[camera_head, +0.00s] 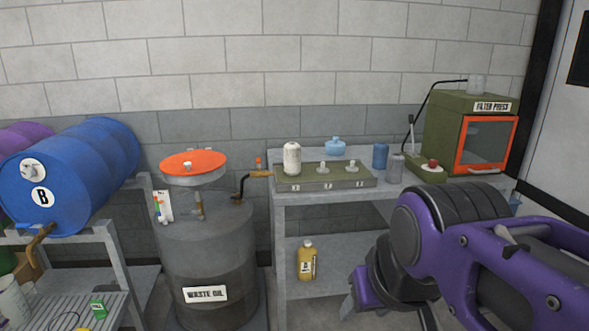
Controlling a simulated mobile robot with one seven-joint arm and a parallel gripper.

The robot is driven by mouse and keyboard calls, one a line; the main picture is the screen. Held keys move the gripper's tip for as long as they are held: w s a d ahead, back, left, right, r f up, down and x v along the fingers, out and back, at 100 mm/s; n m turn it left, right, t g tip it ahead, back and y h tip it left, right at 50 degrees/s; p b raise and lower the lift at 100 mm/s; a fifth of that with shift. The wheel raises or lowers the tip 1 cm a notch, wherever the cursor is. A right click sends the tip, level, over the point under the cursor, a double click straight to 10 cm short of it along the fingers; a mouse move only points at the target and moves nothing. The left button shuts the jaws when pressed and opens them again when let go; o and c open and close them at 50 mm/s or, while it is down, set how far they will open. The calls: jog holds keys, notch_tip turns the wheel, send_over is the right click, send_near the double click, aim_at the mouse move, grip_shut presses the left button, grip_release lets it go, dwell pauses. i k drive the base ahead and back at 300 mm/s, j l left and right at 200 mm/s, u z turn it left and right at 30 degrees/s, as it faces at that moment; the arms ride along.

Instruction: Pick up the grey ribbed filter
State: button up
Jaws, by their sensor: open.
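A small grey cylinder (396,168), which looks like the grey ribbed filter, stands upright on the grey workbench (408,184). Its ribs are too small to make out clearly. It stands just in front and to the right of a blue cylinder (380,157). Another small grey cylinder (477,84) sits on top of the green filter press (471,103). My gripper (388,311) is at the bottom of the view, low in front of the bench and apart from the filter. Its jaws are open with nothing seen between them; its tips are partly cut off by the frame.
A green stand (325,178) on the bench holds a pale filter (292,158) and two white-topped posts. A lever device with a red knob (428,168) stands right of the filter. A yellow bottle (306,260) is on the lower shelf. The waste oil drum (207,255) is at left.

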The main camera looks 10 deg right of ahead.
aim_at(393, 178)
jog(key=i+l+z, duration=0.1)
jog(key=i+l, duration=0.35)
jog(key=i+l+z, duration=0.1)
jog(key=i+l, duration=0.3)
jog(key=i+l+z, duration=0.15)
jog(key=i+l, duration=0.2)
jog(key=i, duration=0.25)
